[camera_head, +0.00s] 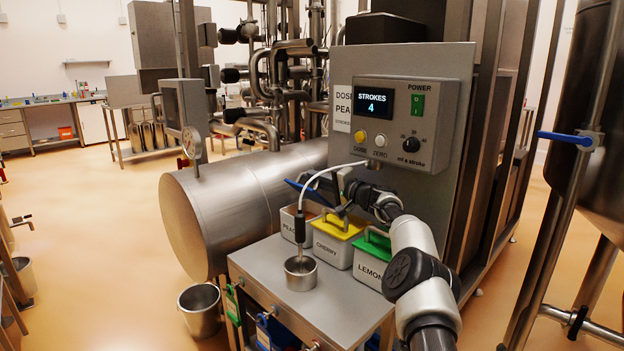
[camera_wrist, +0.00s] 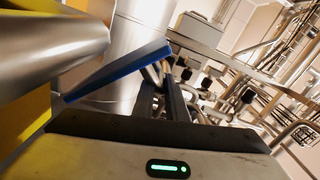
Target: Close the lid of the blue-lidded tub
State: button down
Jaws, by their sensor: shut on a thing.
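The blue-lidded tub (camera_head: 290,225) is a white box, its label partly hidden, at the left end of a row on the steel table. Its blue lid (camera_head: 308,193) is raised and tilted above the tub. In the wrist view the blue lid (camera_wrist: 118,70) slants up to the fingertips. My gripper (camera_head: 339,207) is at the lid's right end, above the row of tubs. In the wrist view my gripper (camera_wrist: 160,74) is shut on the lid's edge. The exact contact is small and partly hidden.
The yellow-lidded cherry tub (camera_head: 333,250) and green-lidded lemon tub (camera_head: 370,268) stand to the right, lids down. A dosing nozzle (camera_head: 299,228) hangs over a metal cup (camera_head: 300,274) in front. The control panel (camera_head: 405,120) rises behind. The table's front (camera_head: 335,318) is clear.

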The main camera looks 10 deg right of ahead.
jog(key=shift+s+a+f+n, duration=0.15)
jog(key=shift+a+f+n, duration=0.05)
jog(key=shift+n, duration=0.2)
jog(key=shift+s+a+f+b, duration=0.25)
jog(key=shift+s+a+b, duration=0.05)
jog(key=shift+a+b, duration=0.2)
jog(key=c, duration=1.8)
grip_release()
jog(key=shift+o, duration=0.2)
jog(key=shift+s, duration=0.15)
jog(key=shift+s+d, duration=0.2)
jog(key=shift+d, duration=0.1)
jog(key=v, duration=1.6)
jog(key=shift+s, duration=0.3)
